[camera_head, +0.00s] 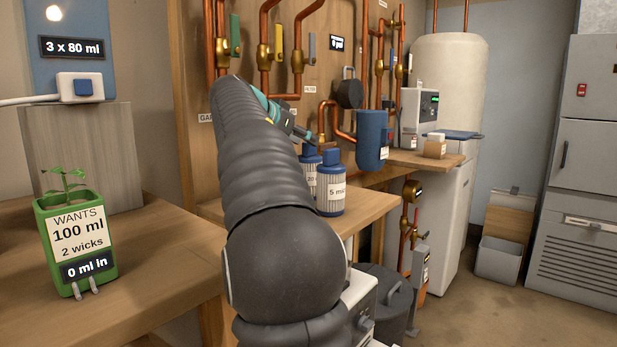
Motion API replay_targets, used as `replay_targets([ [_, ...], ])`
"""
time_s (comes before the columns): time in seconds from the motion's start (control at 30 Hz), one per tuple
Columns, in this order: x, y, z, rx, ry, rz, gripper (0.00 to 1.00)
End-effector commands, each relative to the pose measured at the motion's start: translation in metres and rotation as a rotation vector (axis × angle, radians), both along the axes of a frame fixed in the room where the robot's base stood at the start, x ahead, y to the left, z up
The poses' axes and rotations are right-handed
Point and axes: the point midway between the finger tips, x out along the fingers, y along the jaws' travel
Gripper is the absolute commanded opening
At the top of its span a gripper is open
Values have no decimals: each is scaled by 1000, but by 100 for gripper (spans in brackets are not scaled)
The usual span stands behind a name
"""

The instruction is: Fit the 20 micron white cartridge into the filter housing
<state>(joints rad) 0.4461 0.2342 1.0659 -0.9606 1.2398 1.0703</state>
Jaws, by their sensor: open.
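A cartridge labelled "20" (309,176), with a blue cap, stands on the middle wooden bench, partly hidden by my arm and the other cartridge. A second blue-capped cartridge with a white ribbed body, labelled "5 mi…" (330,186), stands just to its right. A blue cylinder (371,138), seemingly the filter housing, is upright at the right of this bench; I cannot tell whether it is open on top. My gripper (303,132), small and partly hidden by my arm, is open above and behind the cartridges. I see nothing held in it.
Copper pipes and valves (298,60) cover the wooden wall panel behind, with a black round fitting (348,92). A grey control box (417,118) stands right of the blue cylinder. A green plant pot (75,245) stands on the left bench (150,270).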

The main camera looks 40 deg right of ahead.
Motion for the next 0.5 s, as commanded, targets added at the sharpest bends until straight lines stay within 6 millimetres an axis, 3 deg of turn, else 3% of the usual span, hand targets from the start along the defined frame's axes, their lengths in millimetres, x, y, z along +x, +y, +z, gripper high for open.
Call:
replay_targets([
  [0.27, 0, -14, -9, 0, 1, -3, 46],
  [0.5, 2, -42, -26, 0, 1, -5, 46],
])
